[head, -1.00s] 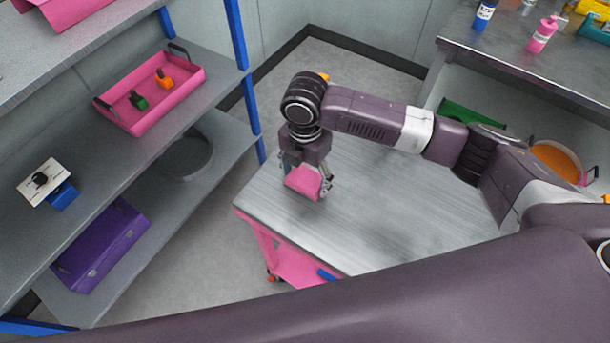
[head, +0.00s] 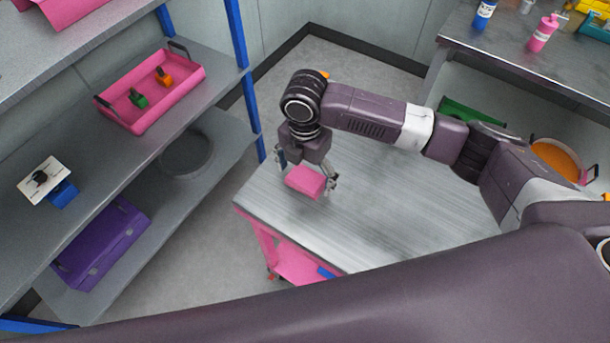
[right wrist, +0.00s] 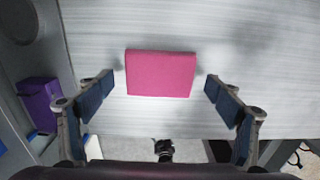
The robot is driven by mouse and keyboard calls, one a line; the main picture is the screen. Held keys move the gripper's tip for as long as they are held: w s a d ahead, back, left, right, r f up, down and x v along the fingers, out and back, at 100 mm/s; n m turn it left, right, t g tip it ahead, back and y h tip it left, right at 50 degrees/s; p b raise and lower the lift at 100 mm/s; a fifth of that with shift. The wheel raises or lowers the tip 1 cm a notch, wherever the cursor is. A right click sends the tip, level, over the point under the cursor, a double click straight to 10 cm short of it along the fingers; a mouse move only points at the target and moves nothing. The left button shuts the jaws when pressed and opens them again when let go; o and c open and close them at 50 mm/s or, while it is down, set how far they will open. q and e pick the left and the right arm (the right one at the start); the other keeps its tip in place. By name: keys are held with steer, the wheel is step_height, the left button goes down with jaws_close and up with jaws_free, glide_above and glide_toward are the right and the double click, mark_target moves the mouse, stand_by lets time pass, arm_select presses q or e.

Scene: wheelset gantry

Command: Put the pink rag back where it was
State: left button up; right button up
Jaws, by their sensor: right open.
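The pink rag (head: 305,181) is a folded block lying on the metal top of the pink cart (head: 365,220), near its left corner. In the right wrist view the rag (right wrist: 160,74) lies flat between the open fingers, with a gap on each side. My right gripper (head: 307,178) is open and points down over the rag, its fingers to either side of it. The fingers also show in the right wrist view (right wrist: 158,88). My left gripper is not in view.
A shelf rack at left holds a pink tray (head: 130,121) with small parts, a purple case (head: 100,245) and a round grey dish (head: 186,155). A workbench (head: 500,52) at upper right carries bottles. The cart top right of the rag is clear.

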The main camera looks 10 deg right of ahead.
mark_target(305, 179)
step_height(305, 179, up, 12)
steer(key=b, duration=0.2)
steer(key=shift+f, duration=0.2)
stand_by(0.4)
